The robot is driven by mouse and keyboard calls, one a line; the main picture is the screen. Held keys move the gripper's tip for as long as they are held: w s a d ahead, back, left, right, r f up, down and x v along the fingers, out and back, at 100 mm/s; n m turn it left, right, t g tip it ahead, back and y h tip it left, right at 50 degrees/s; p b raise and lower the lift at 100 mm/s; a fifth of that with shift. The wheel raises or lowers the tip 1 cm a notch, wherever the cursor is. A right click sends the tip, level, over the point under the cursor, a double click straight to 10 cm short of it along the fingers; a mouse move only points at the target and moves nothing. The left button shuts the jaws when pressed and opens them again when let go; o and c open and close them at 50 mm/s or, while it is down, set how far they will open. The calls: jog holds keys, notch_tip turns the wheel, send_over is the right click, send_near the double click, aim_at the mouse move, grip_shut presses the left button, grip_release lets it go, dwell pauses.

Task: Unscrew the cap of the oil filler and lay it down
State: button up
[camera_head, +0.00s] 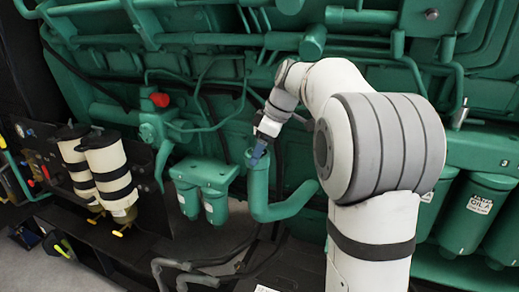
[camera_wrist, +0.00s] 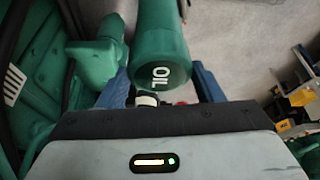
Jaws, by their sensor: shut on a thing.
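The oil filler is a thick green pipe (camera_head: 259,188) that bends up to an open-standing neck in the middle of the head view. In the wrist view the green filler neck (camera_wrist: 158,50) comes down from the top and carries upside-down white letters "OIL". My gripper (camera_head: 258,155) is at the top of the neck. In the wrist view its blue fingers (camera_wrist: 160,88) stand on both sides of the neck's end, shut on the cap. The cap is mostly hidden by the fingers and palm. A small pale and dark piece (camera_wrist: 146,98) shows between them. I cannot tell whether the cap is still seated.
Small green filters (camera_head: 202,185) hang left of the filler. Two cream canisters (camera_head: 108,165) with black bands stand further left. Green oil filters (camera_head: 478,213) line the right side. Pipes and hoses crowd the engine behind my arm. Grey floor shows at lower left.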

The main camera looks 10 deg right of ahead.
aim_at(252, 151)
jog(key=shift+r+p, duration=1.3)
jog(key=shift+r, duration=0.6)
jog(key=shift+f, duration=0.1)
